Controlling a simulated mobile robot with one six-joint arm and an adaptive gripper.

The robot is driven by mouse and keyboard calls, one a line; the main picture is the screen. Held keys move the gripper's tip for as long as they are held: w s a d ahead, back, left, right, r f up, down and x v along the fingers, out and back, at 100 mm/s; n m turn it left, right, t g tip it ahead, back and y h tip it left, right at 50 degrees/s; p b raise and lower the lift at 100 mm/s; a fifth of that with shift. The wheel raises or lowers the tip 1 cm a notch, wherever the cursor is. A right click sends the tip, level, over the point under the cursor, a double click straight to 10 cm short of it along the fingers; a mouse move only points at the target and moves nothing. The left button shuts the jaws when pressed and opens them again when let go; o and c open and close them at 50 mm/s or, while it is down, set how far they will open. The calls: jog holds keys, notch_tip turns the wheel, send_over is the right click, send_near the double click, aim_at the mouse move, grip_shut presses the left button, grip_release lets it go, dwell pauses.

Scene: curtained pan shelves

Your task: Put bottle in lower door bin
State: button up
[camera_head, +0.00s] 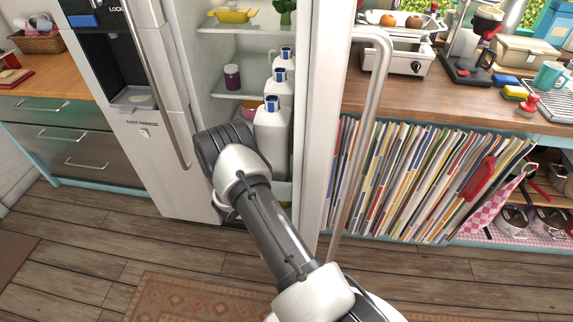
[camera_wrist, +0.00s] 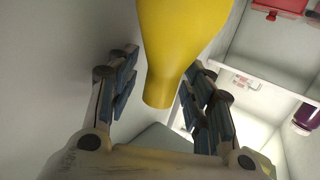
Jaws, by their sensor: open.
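A yellow bottle (camera_wrist: 175,40) shows in the wrist view, its narrower end toward the bottom of the picture and its wide part cut off at the top. My gripper (camera_wrist: 163,82) is open, with its blue-padded fingers apart on either side of the bottle's narrow end. Contact between fingers and bottle cannot be told. In the head view my arm reaches into the open fridge and hides the gripper. The fridge door (camera_head: 321,105) stands open. The lower bin is largely hidden by my arm.
Fridge shelves (camera_head: 238,94) hold a purple jar (camera_head: 232,77) and a yellow dish (camera_head: 234,15). The door handle (camera_head: 377,105) stands out to the right. A counter (camera_head: 430,98) with a rack of colourful upright items below lies beyond it.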

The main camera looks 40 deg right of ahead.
jog(key=s+a+r, duration=0.1)
jog(key=a, duration=1.1)
jog(key=shift+s, duration=0.15)
jog(key=shift+c, duration=0.2)
grip_shut()
dwell(0.4)
dwell(1.0)
